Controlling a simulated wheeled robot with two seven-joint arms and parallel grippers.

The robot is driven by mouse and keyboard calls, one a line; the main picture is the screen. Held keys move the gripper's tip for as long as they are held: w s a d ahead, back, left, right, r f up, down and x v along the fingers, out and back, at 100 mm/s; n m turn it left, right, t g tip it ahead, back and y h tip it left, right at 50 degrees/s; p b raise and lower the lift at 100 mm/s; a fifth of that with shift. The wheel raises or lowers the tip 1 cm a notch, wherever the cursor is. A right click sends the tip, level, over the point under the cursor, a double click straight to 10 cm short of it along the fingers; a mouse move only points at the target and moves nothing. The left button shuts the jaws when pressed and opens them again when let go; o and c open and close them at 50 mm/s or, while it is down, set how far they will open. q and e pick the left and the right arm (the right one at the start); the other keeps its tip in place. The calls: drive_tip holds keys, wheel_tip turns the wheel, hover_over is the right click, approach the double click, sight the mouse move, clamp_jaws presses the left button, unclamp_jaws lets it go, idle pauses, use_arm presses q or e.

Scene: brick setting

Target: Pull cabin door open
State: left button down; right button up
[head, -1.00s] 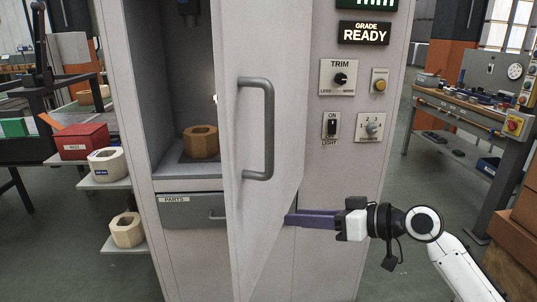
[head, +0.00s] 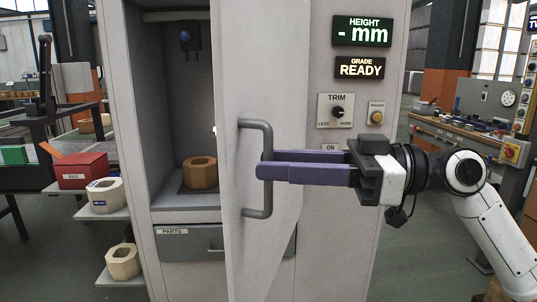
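The cabin door (head: 232,70) is a grey panel standing partly open, with the lit cabin interior showing to its left. Its grey bar handle (head: 262,200) is upright on the door's face. My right gripper (head: 263,164) reaches in from the right at the handle's middle. One purple finger passes in front of the bar and hides part of it. The other finger shows just above and behind, its tip near the bar. I cannot tell whether they press on it. A tan octagonal ring (head: 200,174) sits inside the cabin. My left gripper is not in view.
Right of the door is a panel with a height display (head: 362,32), a grade display (head: 360,68) and a trim knob (head: 337,112). A parts drawer (head: 190,243) is below the cabin. Shelves with ring pieces and a red box (head: 82,171) stand at left.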

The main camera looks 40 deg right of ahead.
drive_tip(key=shift+x, duration=1.05)
